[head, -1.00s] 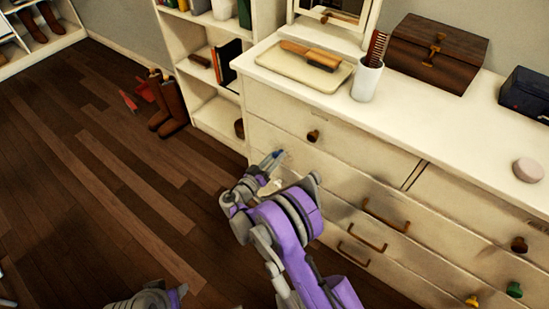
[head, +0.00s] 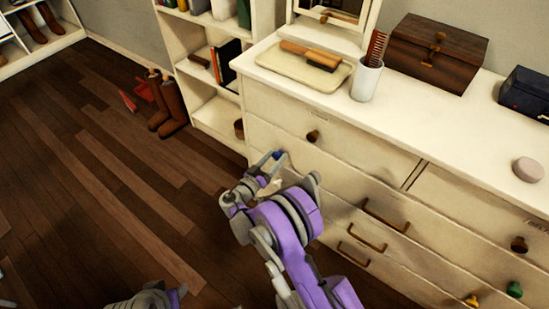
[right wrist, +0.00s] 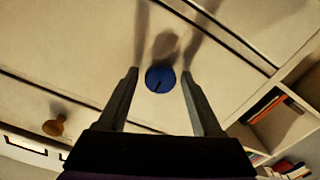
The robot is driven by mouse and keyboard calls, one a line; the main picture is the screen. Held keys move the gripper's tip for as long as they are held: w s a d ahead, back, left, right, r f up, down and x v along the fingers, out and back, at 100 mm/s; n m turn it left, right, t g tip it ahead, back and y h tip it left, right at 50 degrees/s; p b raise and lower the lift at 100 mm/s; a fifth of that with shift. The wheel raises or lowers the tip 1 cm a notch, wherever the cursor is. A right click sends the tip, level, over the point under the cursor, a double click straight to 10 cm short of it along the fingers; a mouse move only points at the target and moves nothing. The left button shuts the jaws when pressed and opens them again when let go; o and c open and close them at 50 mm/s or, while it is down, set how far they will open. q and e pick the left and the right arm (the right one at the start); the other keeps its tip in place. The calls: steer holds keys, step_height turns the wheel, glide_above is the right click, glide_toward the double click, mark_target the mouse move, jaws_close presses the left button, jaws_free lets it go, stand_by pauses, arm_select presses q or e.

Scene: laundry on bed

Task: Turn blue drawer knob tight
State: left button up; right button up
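The blue drawer knob (right wrist: 160,79) is round with a dark mark on its face. It sits on the cream drawer front, and in the right wrist view it lies between the tips of my right gripper (right wrist: 160,86). The two fingers are apart, with a gap on each side of the knob. In the head view the knob (head: 279,154) shows as a small blue spot by the fingers of my right gripper (head: 267,165), at the left end of the dresser (head: 360,118). My left gripper cannot be made out; only a piece of my own arm shows at the bottom.
A brown knob (head: 312,136) sits on the drawer above. Yellow (head: 472,301) and green (head: 514,289) knobs are at lower right. Brown handles (head: 385,216) stick out below. An open shelf (head: 215,112) stands left of the dresser.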

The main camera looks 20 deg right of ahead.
steer(key=shift+o, duration=0.3)
steer(key=shift+a, duration=0.1)
steer(key=shift+s+a, duration=0.15)
steer(key=shift+a, duration=0.1)
steer(key=p+v, duration=0.1)
steer(key=v, duration=0.9)
steer(key=shift+p, duration=0.3)
steer(key=shift+s, duration=0.1)
